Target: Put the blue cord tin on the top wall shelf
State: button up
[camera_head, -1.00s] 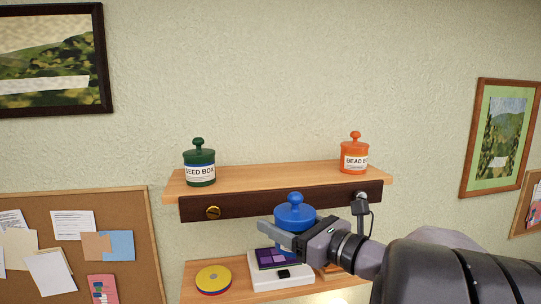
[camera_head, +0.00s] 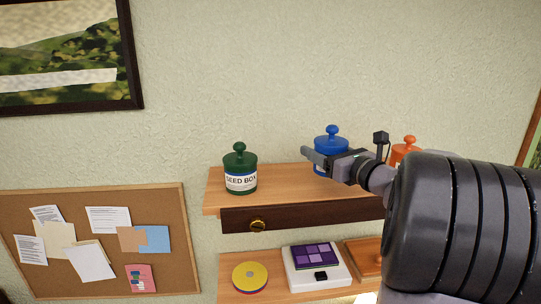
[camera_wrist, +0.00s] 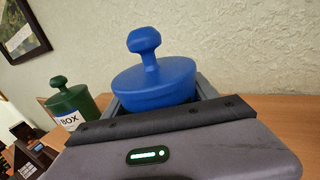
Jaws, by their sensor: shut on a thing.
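The blue cord tin (camera_head: 331,143) has a round lid with a knob. My gripper (camera_head: 318,160) is shut around its body, and the tin is upright at the top wall shelf (camera_head: 285,184), between the green and orange tins. Whether its base touches the board cannot be told, as my gripper covers its lower part. In the wrist view the blue tin (camera_wrist: 154,82) stands up between the jaws, with the shelf board (camera_wrist: 285,115) behind it.
A green seed box tin (camera_head: 240,172) stands left on the top shelf, with bare board beside it. An orange tin (camera_head: 403,151) is at the right, partly behind my arm. The lower shelf (camera_head: 232,290) holds a yellow disc (camera_head: 250,276) and a white device (camera_head: 318,276).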

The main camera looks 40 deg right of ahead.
jog(key=f, duration=0.3)
jog(key=shift+s, duration=0.3)
jog(key=shift+w+d+f, duration=0.1)
jog(key=shift+w+f, duration=0.05)
jog(key=shift+w, duration=0.15)
jog(key=shift+s+f, duration=0.15)
jog(key=o, duration=1.4)
jog(key=shift+c, duration=0.2)
jog(key=o, duration=0.4)
jog(key=shift+c, duration=0.2)
